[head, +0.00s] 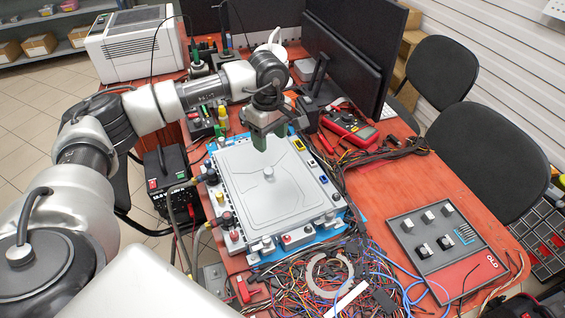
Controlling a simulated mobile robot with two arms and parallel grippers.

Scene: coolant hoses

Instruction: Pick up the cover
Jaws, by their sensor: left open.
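The cover (290,207) is a flat grey plate with shallow grooves and a small round knob (269,173) near its middle. It lies on a blue-edged fixture on the red-orange table. My left gripper (262,148) points down above the far part of the cover, short of the knob in the picture. It is open and holds nothing that I can see. Whether its fingertips touch the cover cannot be told from this view. My right gripper does not show.
Connectors and clamps line the fixture. A tangle of wires (375,270) lies in front. A grey panel (437,245) marked OLD lies at the right. A red multimeter (347,126) and monitors (345,60) stand behind. Bare table shows between the fixture and panel.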

